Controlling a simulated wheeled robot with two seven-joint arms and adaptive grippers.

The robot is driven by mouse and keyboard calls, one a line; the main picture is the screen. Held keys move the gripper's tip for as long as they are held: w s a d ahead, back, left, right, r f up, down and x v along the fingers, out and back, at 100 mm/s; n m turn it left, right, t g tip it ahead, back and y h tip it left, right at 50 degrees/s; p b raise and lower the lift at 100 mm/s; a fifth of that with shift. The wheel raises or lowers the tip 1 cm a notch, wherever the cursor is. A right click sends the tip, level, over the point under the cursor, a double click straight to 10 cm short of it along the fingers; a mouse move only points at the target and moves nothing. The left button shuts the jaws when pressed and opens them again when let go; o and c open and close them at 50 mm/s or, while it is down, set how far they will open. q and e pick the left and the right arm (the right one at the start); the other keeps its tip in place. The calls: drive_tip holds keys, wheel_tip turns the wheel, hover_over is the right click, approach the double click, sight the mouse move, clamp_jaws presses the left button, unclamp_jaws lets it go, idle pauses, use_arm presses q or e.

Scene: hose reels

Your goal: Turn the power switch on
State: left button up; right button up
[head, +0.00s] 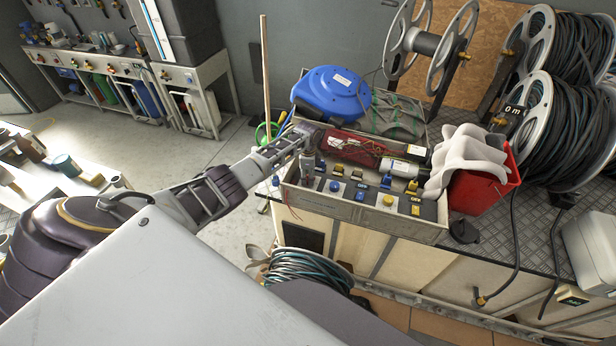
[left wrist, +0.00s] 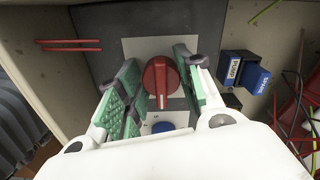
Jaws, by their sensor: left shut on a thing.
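A red rotary switch knob (left wrist: 161,84) with a light pointer line sits on a pale plate in the left wrist view. The line points roughly up and down in that picture. My left gripper (left wrist: 160,88) has its green-padded fingers on both sides of the knob and is shut on it. In the head view my left gripper (head: 309,160) reaches down at the left end of the grey control box (head: 345,205), where the arm and fingers hide the knob. My right gripper is in neither view.
Blue labelled blocks (left wrist: 245,72) and loose wires lie to the right. In the head view, a blue hose reel (head: 332,92) stands behind the box, and a red bucket (head: 483,185) with a white cloth stands right.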

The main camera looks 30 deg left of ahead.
use_arm(q)
drive_tip(key=o, duration=1)
drive_tip(key=shift+o, duration=0.2)
wheel_tip(320, 180, up, 12)
idle(0.9)
